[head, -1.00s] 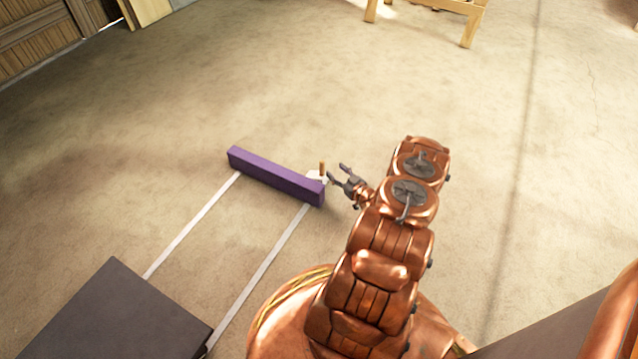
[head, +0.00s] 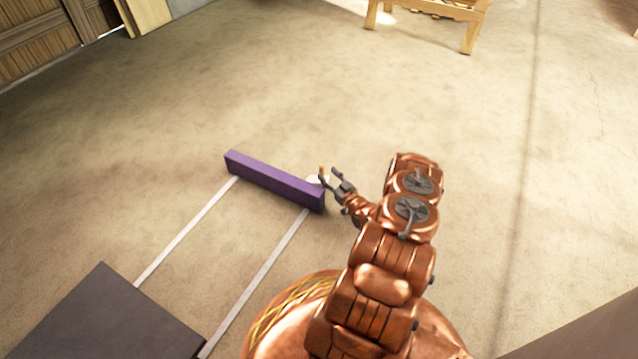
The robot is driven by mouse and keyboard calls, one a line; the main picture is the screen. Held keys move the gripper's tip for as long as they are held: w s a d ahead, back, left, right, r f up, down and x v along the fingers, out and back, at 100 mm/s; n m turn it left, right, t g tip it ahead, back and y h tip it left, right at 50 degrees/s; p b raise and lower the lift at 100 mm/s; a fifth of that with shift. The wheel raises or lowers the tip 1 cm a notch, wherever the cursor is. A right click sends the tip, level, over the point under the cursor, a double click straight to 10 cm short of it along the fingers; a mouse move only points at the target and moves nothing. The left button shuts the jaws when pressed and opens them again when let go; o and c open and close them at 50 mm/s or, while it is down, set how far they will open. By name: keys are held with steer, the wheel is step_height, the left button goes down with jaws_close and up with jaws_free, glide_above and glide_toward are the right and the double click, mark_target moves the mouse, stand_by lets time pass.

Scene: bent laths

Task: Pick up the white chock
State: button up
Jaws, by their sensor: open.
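The white chock (head: 312,180) is a small pale piece on the floor, behind the right end of the purple beam (head: 272,180). A short tan peg (head: 322,169) stands up at its right side. The beam and my gripper hide much of the chock. My gripper (head: 329,175) is open, just right of the chock, with its fingers pointing up and left around the peg area. I cannot tell whether a finger touches the chock or peg.
Two pale laths (head: 187,230) run along the floor from a dark grey block (head: 105,315) at the lower left to the beam. A wooden trestle (head: 430,12) stands at the far top. The floor behind and left of the beam is clear.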

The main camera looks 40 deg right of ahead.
mark_target(323, 170)
steer(key=w+b, duration=0.1)
steer(key=w, duration=0.1)
steer(key=w+b, duration=0.1)
steer(key=shift+w+d+f+b, duration=0.1)
steer(key=shift+w+d+b, duration=0.2)
steer(key=shift+w+d, duration=0.15)
steer(key=shift+w, duration=0.55)
jaws_close()
